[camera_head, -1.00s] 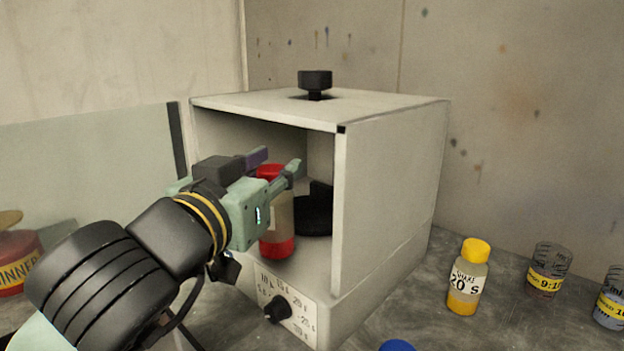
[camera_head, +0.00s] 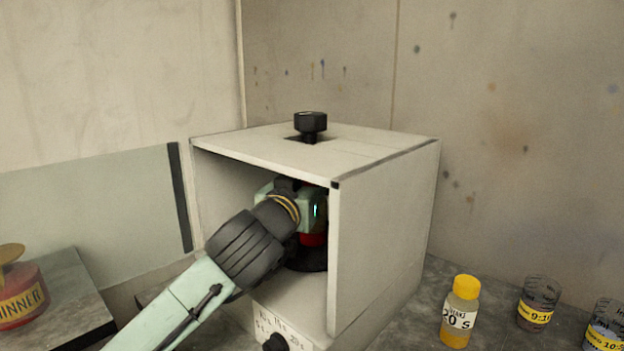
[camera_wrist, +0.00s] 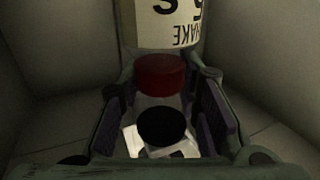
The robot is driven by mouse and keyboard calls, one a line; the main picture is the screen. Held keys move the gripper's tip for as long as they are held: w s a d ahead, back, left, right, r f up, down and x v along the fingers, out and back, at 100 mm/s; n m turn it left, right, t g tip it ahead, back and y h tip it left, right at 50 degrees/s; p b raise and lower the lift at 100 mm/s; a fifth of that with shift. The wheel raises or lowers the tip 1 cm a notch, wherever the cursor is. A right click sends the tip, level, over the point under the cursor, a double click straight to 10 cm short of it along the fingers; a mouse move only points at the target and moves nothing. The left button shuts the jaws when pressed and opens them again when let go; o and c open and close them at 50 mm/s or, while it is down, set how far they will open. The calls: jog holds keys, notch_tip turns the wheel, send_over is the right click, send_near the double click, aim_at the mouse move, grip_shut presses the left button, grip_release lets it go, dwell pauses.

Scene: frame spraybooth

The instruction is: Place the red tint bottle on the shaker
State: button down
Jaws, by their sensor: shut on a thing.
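The shaker (camera_head: 388,235) is a pale open-fronted box with a black knob (camera_head: 310,124) on top. My gripper (camera_wrist: 163,78) is inside it, shut on the red tint bottle. In the head view, a red part of the bottle (camera_head: 313,239) shows below my gripper, just above the round black plate (camera_head: 307,262). I cannot tell whether the bottle touches the plate. In the wrist view, the red cap of the bottle (camera_wrist: 160,72) lies between the fingers, with its white label inverted beyond. My gripper hides most of the bottle in the head view.
The shaker's side walls and roof stand close around my arm. A yellow-capped bottle (camera_head: 460,313) and clear cups (camera_head: 539,302) stand on the bench to the right. A red thinner can (camera_head: 22,295) stands at the left.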

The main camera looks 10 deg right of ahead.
jog(key=shift+f, duration=0.45)
jog(key=c, duration=1.2)
grip_release()
jog(key=shift+r, duration=0.1)
jog(key=shift+a+r, duration=0.1)
jog(key=shift+r, duration=0.1)
jog(key=b+v, duration=0.2)
jog(key=v, duration=1)
jog(key=shift+f+b, duration=0.1)
jog(key=shift+b, duration=0.2)
